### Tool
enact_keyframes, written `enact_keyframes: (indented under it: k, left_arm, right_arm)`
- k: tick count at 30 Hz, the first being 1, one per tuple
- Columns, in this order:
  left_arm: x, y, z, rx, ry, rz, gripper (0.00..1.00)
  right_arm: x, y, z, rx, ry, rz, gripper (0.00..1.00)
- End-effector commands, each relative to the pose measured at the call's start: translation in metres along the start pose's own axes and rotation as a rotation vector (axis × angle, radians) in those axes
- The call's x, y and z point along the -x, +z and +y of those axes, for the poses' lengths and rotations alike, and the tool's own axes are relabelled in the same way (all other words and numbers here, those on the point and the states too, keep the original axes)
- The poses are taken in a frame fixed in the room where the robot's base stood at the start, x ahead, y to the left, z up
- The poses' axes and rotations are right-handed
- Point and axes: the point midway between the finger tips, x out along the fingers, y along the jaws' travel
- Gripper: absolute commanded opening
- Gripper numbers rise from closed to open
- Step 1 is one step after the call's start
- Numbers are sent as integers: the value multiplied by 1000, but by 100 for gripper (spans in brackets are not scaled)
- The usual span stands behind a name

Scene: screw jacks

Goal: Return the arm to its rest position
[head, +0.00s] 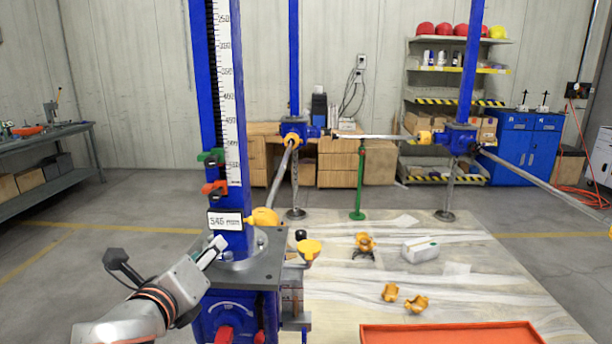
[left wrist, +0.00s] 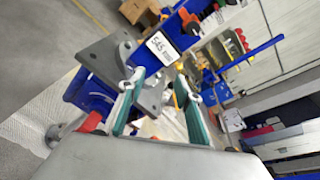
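My left gripper (head: 217,246) comes in from the left in the head view, in front of the front blue screw jack (head: 232,260). It is near the jack's grey plate (head: 272,268) and its white label (head: 224,220). In the left wrist view the gripper (left wrist: 160,86) has its two teal-padded fingers spread with nothing held between them. The grey plate (left wrist: 106,62) and the label (left wrist: 162,46) lie just beyond the fingertips. I cannot tell whether a finger touches the jack. My right gripper is in neither view.
Behind, two more blue jacks (head: 293,132) (head: 459,138) are joined by rods. Yellow parts (head: 365,242) (head: 416,304) and a white box (head: 420,249) lie on the pale platform (head: 480,290). An orange tray (head: 450,334) is at the front. Open floor lies left of my arm.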

Motion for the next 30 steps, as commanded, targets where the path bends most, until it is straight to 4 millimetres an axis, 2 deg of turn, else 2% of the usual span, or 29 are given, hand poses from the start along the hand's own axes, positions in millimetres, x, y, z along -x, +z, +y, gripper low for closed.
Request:
enact_keyframes:
  k: [1, 8, 14, 18, 21, 30]
  left_arm:
    - [1, -16, 15, 104, 29, 23, 34]
    - [14, -68, 86, 569, 185, 45, 34]
    - [41, -112, 163, 941, 371, -11, 34]
    - [72, -142, 220, 1168, 513, -97, 34]
    - [96, -158, 256, 1293, 600, -170, 34]
    - [169, -192, 336, 1524, 798, -392, 34]
  right_arm:
    - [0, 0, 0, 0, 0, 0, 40]
    - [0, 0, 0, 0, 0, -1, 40]
    - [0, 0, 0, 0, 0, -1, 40]
    - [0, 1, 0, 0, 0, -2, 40]
    - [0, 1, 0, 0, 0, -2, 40]
    - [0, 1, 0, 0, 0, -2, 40]
